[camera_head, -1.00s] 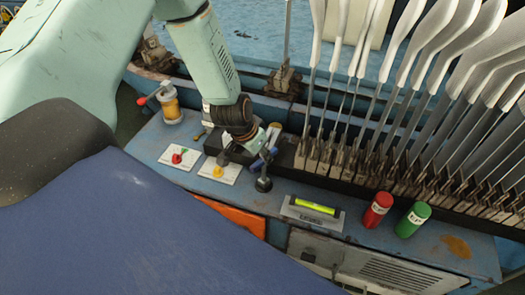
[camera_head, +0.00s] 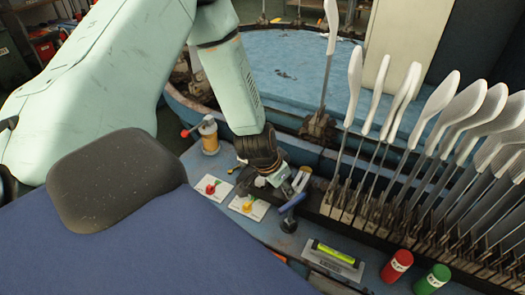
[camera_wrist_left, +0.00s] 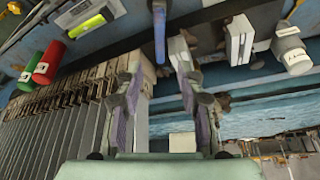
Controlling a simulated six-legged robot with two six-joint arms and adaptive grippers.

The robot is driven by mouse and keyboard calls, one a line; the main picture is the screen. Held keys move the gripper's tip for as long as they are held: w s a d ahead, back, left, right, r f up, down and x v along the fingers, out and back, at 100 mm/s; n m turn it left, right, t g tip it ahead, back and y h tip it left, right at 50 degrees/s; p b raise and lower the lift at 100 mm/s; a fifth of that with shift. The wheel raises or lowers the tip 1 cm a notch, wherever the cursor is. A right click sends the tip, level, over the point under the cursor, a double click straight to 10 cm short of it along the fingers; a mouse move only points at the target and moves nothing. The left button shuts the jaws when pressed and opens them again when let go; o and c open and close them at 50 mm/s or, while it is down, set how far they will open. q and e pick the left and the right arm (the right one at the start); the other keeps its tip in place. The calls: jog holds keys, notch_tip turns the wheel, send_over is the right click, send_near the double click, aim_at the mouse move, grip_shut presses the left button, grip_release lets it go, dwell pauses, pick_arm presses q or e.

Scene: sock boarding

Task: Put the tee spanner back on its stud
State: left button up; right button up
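The tee spanner (camera_head: 292,203) has a blue bar handle and stands on the blue bench above a small dark round base (camera_head: 289,224). Whether it is seated on a stud there cannot be told. My left gripper (camera_head: 291,186) is just behind and above the handle. In the left wrist view my left gripper (camera_wrist_left: 158,58) has its fingers spread apart with nothing between them. The blue spanner (camera_wrist_left: 160,30) shows just beyond the fingertips, roughly centred between them. My right gripper is in neither view.
Two white cards with a red knob (camera_head: 210,189) and a yellow knob (camera_head: 248,206) lie left of the spanner. A level (camera_head: 335,254) with a yellow-green vial and red (camera_head: 397,265) and green (camera_head: 433,279) cylinders are right. A row of pale upright paddles (camera_head: 440,120) stands behind.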

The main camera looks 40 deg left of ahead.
pick_arm(q)
jog(key=s+d+f+g, duration=0.1)
jog(key=s+d+f, duration=0.1)
jog(key=s, duration=0.7)
jog(key=s+d+f+n+g, duration=0.1)
jog(key=s+d+f+g, duration=0.1)
jog(key=s, duration=0.7)
jog(key=s+d+f+n+g, duration=0.1)
jog(key=s+d+f, duration=0.2)
jog(key=s, duration=0.6)
jog(key=shift+d+f+g+y, duration=0.3)
jog(key=shift+d+y, duration=0.1)
jog(key=shift+d, duration=0.5)
jog(key=shift+s+a+r, duration=0.1)
jog(key=shift+s, duration=0.05)
